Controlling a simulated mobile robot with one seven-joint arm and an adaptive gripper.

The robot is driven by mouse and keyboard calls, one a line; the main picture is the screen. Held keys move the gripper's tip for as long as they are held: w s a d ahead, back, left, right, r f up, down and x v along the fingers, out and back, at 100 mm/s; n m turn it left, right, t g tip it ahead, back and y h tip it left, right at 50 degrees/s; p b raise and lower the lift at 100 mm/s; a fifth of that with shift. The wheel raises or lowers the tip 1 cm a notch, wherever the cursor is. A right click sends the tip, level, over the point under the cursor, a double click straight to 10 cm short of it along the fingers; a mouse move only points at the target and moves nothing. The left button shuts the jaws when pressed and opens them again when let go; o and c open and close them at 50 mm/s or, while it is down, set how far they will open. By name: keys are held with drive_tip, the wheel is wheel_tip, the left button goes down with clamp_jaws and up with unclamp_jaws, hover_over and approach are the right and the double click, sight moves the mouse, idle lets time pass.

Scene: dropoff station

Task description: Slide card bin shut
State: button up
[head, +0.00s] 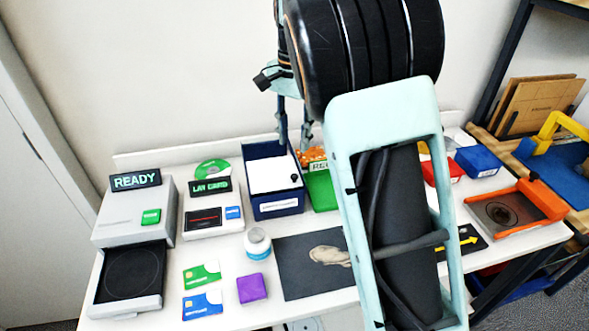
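A dark blue bin (277,208) with a white label on its front stands near the back of the white table, left of my arm. It looks like the card bin, but its label is too small to read. A white panel or card (270,174) shows inside its top, and a small dark knob sits near its right side. How far any lid is open I cannot tell. My gripper (295,143) points down over the bin's back part. Its two fingers are apart with nothing seen between them. Whether the fingertips touch the bin is unclear.
A green bin (321,189) with orange contents stands right beside the blue bin, partly behind my arm. A READY machine (133,216) and a card reader (211,211) stand left.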

sight(294, 176)
wheel_tip(294, 176, down, 10)
drive_tip(key=shift+f, duration=0.15)
drive_tip(key=shift+c, duration=0.4)
clamp_jaws()
